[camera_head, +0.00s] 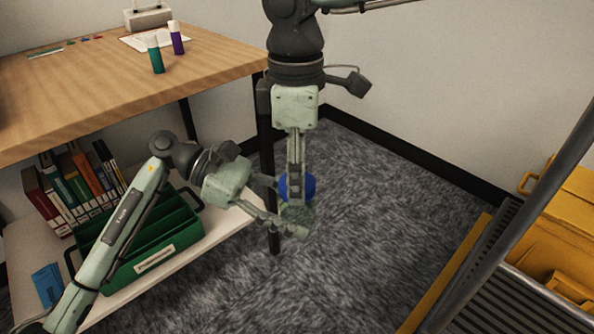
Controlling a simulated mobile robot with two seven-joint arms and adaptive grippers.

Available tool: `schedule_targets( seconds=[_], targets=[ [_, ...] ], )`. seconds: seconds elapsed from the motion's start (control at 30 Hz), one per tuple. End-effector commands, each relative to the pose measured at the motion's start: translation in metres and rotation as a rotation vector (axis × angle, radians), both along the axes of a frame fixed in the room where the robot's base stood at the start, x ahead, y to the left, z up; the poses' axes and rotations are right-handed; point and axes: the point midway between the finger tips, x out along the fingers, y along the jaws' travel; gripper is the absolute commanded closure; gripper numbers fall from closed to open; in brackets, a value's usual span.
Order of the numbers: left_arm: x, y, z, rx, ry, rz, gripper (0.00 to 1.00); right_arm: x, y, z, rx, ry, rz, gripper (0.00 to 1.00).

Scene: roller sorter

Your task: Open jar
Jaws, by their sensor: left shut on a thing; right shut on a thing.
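The jar is held in the air over the carpet, right of the table. Its blue lid (308,187) is uppermost, and its greenish clear body (298,213) shows below it. My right gripper (297,188) comes down from above and is shut on the lid, its fingers covering part of it. My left gripper (291,217) comes from the left, below the right one, and is shut on the jar body. I cannot tell whether the lid is apart from the body.
A wooden table (110,85) at left bears a teal bottle (155,57) and a purple bottle (176,40). A lower shelf (190,245) holds books (65,190) and a green bin (175,235). Yellow crates (560,235) stand at right behind a dark rail (520,220). Carpet between is clear.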

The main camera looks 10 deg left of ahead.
Motion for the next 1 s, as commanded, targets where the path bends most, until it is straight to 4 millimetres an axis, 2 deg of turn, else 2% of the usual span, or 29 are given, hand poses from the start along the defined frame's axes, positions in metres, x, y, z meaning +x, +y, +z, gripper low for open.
schedule_targets(
  seconds=[0.1,0.33,0.6,0.63,0.8,1.0],
  targets=[
    [0.0,-0.0001,0.0006,-0.001,-0.001,0.0,1.0,0.0001,0.0,0.0,0.001,0.0,0.028,0.88],
    [-0.0001,-0.0001,0.0006,-0.001,-0.001,0.0,1.0,0.0003,0.0,0.0002,0.003,0.003,0.283,0.88],
    [-0.0002,-0.0002,0.0006,-0.001,0.0,-0.001,1.0,0.0006,0.0,0.0005,0.002,0.002,0.298,0.88],
    [-0.0002,-0.0002,0.0006,-0.001,0.0,-0.001,1.0,0.0006,0.0,0.0005,0.002,0.002,0.298,0.51],
    [-0.0002,-0.0002,0.0006,-0.001,0.0,-0.001,1.0,0.0005,-0.0001,0.0005,0.002,0.002,0.297,0.33],
    [-0.0001,-0.0002,0.0006,-0.001,-0.001,0.0,1.0,0.0004,-0.0001,0.0004,0.002,0.002,0.296,0.33]
  ],
)
